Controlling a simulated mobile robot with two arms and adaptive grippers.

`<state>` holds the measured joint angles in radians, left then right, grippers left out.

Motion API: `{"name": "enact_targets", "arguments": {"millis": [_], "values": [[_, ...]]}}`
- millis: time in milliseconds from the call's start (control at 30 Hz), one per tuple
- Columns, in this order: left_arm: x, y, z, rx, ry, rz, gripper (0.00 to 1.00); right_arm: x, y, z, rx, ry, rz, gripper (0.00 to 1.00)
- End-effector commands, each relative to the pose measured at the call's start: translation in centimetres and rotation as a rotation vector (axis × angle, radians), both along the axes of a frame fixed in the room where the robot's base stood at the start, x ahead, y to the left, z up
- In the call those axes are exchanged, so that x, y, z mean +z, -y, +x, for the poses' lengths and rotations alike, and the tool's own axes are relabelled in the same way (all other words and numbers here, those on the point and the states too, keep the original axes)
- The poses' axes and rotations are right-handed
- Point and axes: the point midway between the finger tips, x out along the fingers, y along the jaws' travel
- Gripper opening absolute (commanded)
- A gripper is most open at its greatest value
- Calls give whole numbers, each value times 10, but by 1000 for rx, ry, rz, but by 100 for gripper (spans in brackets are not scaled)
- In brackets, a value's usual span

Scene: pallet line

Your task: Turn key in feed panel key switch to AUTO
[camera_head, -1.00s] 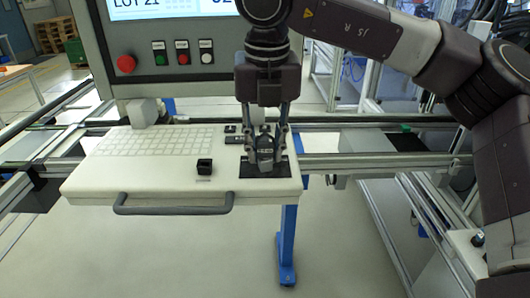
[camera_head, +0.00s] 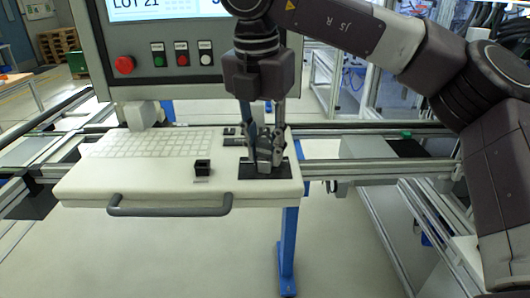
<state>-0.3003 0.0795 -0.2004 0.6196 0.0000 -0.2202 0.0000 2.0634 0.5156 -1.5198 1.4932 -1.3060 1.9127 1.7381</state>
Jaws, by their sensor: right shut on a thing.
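My right gripper (camera_head: 264,156) points straight down at the black plate (camera_head: 250,172) on the right part of the white panel shelf. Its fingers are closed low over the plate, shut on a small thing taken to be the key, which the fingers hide. The key switch and its AUTO mark cannot be made out behind the fingers. My left gripper is not in view.
A small black block (camera_head: 202,167) stands left of the plate, and a white keyboard (camera_head: 150,143) lies farther left. A grey handle (camera_head: 170,208) runs along the shelf's front. Behind stands a panel with a red button (camera_head: 124,65) and several smaller buttons.

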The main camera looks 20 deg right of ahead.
Motion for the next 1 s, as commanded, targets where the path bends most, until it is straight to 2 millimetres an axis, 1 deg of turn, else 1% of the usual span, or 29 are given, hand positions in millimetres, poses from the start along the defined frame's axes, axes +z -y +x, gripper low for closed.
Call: {"name": "enact_targets", "arguments": {"millis": [33,300,333,500,700,733,867,1000], "values": [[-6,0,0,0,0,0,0,-3,-1,0,-50,-2,1,2],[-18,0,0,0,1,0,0,-2,-1,0,-362,-1,0,2],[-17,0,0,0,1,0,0,-1,-1,0,-377,-2,0,26],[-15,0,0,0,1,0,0,0,0,0,-368,-2,0,44],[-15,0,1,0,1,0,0,0,0,0,-367,0,0,45],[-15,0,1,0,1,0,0,0,0,0,-367,0,0,47],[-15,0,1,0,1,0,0,0,0,0,-366,0,0,62],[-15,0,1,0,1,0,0,0,0,0,-366,0,0,62]]}}
